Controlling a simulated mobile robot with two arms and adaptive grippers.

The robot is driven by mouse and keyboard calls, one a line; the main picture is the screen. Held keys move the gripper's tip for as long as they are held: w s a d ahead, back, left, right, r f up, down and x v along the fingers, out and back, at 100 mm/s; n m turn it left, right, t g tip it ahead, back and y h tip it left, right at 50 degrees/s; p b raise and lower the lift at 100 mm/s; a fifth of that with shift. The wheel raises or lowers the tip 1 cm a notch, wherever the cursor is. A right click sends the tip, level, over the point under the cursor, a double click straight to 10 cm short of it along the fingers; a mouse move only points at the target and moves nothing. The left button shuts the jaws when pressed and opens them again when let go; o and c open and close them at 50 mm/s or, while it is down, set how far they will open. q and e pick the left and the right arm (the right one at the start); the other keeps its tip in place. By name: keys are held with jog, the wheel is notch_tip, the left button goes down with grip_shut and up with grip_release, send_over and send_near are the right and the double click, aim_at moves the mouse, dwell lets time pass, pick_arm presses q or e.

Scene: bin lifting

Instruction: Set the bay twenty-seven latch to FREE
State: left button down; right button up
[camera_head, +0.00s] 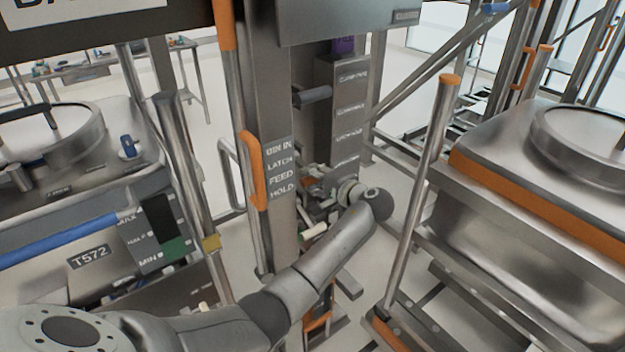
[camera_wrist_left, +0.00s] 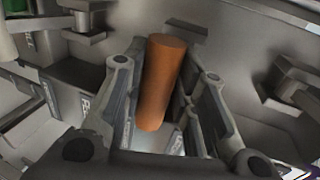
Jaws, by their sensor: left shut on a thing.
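An orange cylindrical handle (camera_wrist_left: 162,85), which looks like the latch grip, stands between the fingers of my left gripper (camera_wrist_left: 166,72) in the left wrist view. The gripper is shut on it, with a finger on each side. In the head view my left gripper (camera_head: 322,196) is beside the grey post, low and to the right of its label plate (camera_head: 281,170), which reads BIN IN, LATCH, FEED, HOLD. The handle is mostly hidden there by the gripper and wrist. The lettering near the handle in the wrist view is too small to read surely. My right gripper is not in view.
A steel bin marked T572 (camera_head: 92,257) stands at the left. Another steel bin (camera_head: 530,170) with an orange band stands on a frame at the right. An upright rail with an orange cap (camera_head: 449,80) rises between post and right bin. Grey brackets (camera_wrist_left: 285,85) flank the handle.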

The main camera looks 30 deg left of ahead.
pick_arm(q)
jog(key=shift+y, duration=0.6)
jog(key=f+b, duration=0.2)
jog(key=a+f+b, duration=0.1)
jog(key=f+b, duration=0.1)
jog(key=shift+f, duration=0.25)
jog(key=c, duration=1.2)
grip_release()
jog(key=shift+a, duration=0.1)
jog(key=shift+o, duration=0.2)
jog(key=shift+w+a+f, duration=0.15)
jog(key=shift+a, duration=0.05)
jog(key=shift+d, duration=0.1)
